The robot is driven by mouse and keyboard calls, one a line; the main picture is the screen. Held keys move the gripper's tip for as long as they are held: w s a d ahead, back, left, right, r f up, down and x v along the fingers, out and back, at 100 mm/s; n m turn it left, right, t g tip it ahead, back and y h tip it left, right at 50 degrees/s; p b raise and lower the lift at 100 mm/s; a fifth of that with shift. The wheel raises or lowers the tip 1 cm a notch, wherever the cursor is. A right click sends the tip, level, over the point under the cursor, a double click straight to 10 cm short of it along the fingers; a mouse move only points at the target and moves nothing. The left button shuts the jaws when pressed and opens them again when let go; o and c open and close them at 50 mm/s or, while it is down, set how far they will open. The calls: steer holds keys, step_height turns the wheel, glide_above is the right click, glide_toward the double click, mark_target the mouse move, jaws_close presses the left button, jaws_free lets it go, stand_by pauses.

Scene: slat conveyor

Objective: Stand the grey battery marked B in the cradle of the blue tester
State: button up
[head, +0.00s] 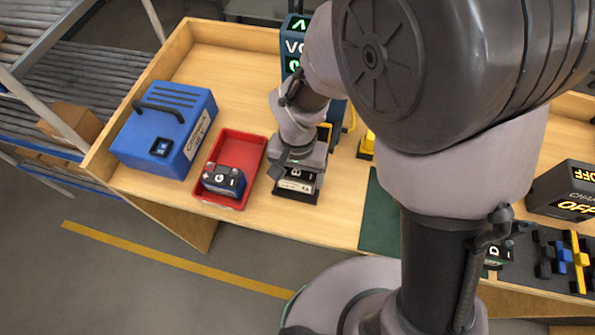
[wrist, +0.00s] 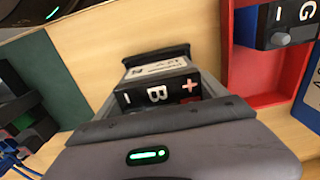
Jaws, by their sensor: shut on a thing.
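The battery marked B (head: 297,183) is grey and black and sits between the jaws of my gripper (head: 300,162), just right of the red tray. In the wrist view the jaws are shut on the battery (wrist: 155,92), with its B and plus and minus marks facing the camera. It looks upright; whether it touches the table is hard to tell. A blue device with a lit display starting "VO" (head: 293,46), seemingly the tester, stands behind my arm. Blue and yellow parts show below it, but my arm hides most of it, and I cannot make out its cradle.
A red tray (head: 256,150) holds a battery marked G (head: 224,181). A blue box with a handle (head: 168,130) stands left of it. A green mat (head: 380,215) lies to the right, near a black charger reading OFF (head: 565,190). Bare wood lies behind the tray.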

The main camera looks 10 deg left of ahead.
steer(key=shift+f+b, duration=0.8)
steer(key=o, duration=1.6)
steer(key=shift+c, duration=0.2)
steer(key=shift+r, duration=0.1)
step_height(320, 180, up, 17)
steer(key=p, duration=0.5)
steer(key=shift+r, duration=0.15)
steer(key=s+d+f+m+t+y+b, duration=0.1)
steer(key=s+d+t+b, duration=0.2)
steer(key=d+b, duration=0.3)
steer(key=s+d+f+m+t+y+b, duration=0.1)
steer(key=s+d+m+t+b, duration=0.1)
steer(key=s+d+b, duration=0.2)
steer(key=d+b, duration=0.3)
steer(key=d, duration=0.3)
steer(key=shift+f+m+t, duration=0.25)
steer(key=shift+m+t, duration=0.05)
steer(key=shift+t, duration=0.1)
